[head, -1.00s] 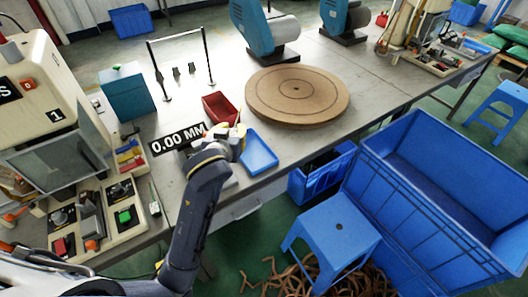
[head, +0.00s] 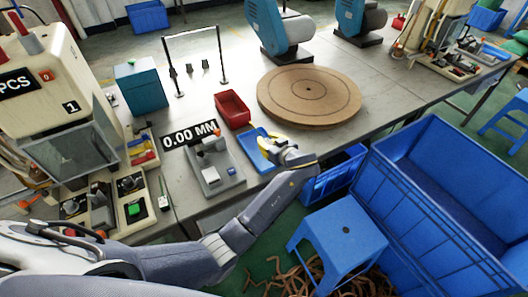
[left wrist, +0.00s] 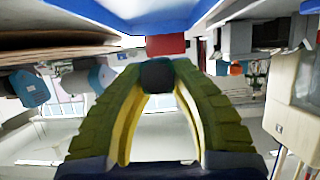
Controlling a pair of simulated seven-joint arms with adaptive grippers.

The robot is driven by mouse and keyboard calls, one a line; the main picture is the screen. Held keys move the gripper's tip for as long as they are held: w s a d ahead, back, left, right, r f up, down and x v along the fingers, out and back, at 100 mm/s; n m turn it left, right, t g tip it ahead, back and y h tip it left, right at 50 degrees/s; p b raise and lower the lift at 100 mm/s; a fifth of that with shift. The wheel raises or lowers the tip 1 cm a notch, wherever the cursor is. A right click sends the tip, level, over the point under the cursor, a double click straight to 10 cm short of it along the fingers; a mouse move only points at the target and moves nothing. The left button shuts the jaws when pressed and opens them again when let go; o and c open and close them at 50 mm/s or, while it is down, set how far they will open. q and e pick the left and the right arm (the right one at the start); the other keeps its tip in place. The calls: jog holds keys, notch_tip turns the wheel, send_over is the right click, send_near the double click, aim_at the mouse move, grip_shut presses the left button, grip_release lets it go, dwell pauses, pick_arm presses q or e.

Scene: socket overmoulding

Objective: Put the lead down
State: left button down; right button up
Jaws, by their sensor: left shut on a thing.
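My left gripper (head: 268,142) is over the blue tray (head: 250,155) at the table's front edge. In the left wrist view its yellow-green fingers (left wrist: 158,74) are shut on a small dark piece, which I take to be the lead (left wrist: 158,77). The lead's far part is hidden, and in the head view the gripper hides it. The tray fills the top of the wrist view (left wrist: 160,14), close to the fingertips. I cannot tell whether the lead touches it. My right gripper is not in view.
A grey measuring fixture (head: 212,172) with a "0.00 MM" display (head: 190,135) stands left of the tray. A red bin (head: 232,110) is behind it. A round brown board (head: 309,97) lies to the right. A blue stool (head: 340,240) and large blue crate (head: 440,200) stand in front.

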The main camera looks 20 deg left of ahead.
pick_arm(q)
jog(key=shift+f, duration=3.2)
jog(key=shift+f, duration=0.1)
jog(key=c, duration=1.2)
grip_release()
jog(key=shift+v, duration=3.8)
jog(key=shift+a, duration=0.1)
